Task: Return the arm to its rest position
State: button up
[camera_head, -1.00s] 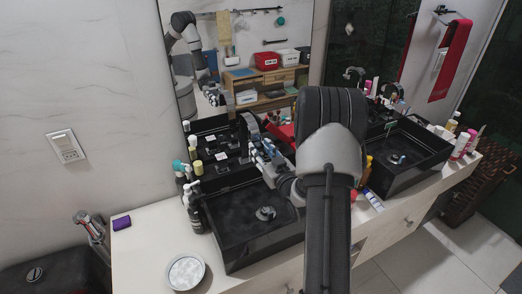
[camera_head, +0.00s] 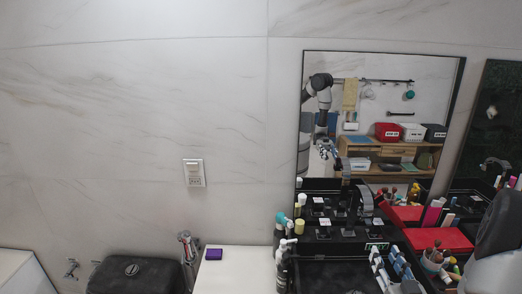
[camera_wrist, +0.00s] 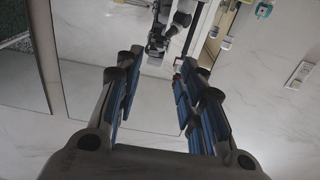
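My gripper (camera_head: 393,266) is at the lower right of the head view, in front of the black left sink, with its blue-padded fingers showing. Part of my arm (camera_head: 497,240) is at the right edge. In the wrist view, my gripper (camera_wrist: 157,78) is open, its two fingers wide apart with nothing between them. The wrist view looks toward the mirror (camera_wrist: 90,95) and the pale marble wall. My arm is reflected in the mirror (camera_head: 385,75) in the head view.
A red box (camera_head: 440,240) and several small items are by the arm.

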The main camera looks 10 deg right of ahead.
jog(key=w+a+r+n+g, duration=0.2)
jog(key=w+a+r+g, duration=0.2)
jog(key=w+a, duration=0.15)
jog(key=s+a+r+g, duration=0.3)
jog(key=s+a+r, duration=0.1)
jog(key=a, duration=0.3)
jog(key=s+a+r+g+y, duration=0.1)
jog(key=s+a+g+y, duration=0.1)
jog(key=s+a, duration=0.6)
jog(key=s+a+r+g+y, duration=0.2)
jog(key=s+a+g, duration=0.1)
jog(key=s+a, duration=0.6)
jog(key=s, duration=0.3)
jog(key=shift+s+r+n+g, duration=0.2)
jog(key=shift+s+n+g, duration=0.05)
jog(key=shift+n+g, duration=0.15)
